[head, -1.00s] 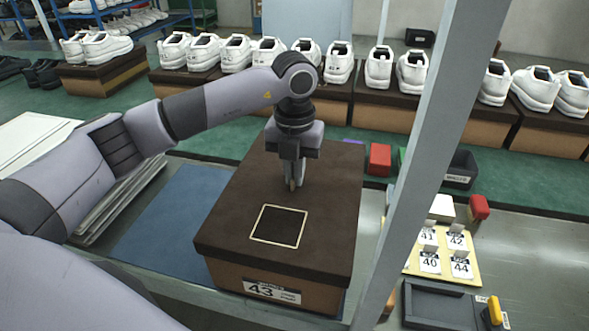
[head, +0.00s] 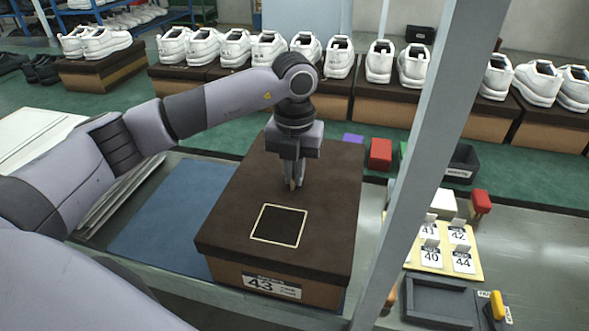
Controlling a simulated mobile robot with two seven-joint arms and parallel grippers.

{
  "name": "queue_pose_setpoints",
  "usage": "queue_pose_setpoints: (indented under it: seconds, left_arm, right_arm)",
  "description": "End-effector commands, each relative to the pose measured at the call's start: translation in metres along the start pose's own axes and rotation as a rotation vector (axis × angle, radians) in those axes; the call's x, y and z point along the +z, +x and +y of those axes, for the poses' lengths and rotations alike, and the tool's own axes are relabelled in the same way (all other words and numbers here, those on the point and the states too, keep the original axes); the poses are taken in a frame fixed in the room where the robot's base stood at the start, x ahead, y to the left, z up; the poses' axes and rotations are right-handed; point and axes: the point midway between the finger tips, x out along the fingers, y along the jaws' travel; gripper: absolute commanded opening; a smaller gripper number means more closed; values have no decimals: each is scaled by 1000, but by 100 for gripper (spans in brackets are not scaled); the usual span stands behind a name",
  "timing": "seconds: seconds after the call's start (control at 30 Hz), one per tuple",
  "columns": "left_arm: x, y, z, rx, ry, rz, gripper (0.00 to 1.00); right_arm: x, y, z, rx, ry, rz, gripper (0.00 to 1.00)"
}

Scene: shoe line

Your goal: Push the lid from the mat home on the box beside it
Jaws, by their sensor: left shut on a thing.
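The dark brown lid (head: 325,225), with a cream square outline on top, sits over the tan box (head: 322,295). The box has a white label marked 43 (head: 271,285) on its front. The lid's front edge is close to the top of the label. The blue mat (head: 175,215) beside the box, to its left, is bare. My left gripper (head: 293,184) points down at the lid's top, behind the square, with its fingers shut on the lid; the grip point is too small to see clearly. My right gripper is not in view.
A grey post (head: 415,150) rises just right of the box. White shoes on boxes line the back. Pale flat sheets (head: 35,140) lie at left.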

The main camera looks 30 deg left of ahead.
Motion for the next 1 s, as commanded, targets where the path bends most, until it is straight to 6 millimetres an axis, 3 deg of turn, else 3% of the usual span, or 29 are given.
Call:
queue_pose_setpoints:
  seconds: [0.03, 0.13, 0.47, 0.8, 1.0]
  left_arm:
    - [0, 0, 0, 0, 0, 0, 0]
    - [0, 0, 0, 0, 0, 0, 37]
    - [0, -3, 0, -1, 0, -1, 38]
    - [0, -52, 0, -2, 0, -4, 38]
    - [0, -70, 0, -1, 0, 0, 38]
  right_arm:
    - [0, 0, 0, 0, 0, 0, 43]
    - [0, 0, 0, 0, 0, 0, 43]
    - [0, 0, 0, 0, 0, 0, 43]
    - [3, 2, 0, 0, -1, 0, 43]
    - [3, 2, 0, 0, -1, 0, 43]
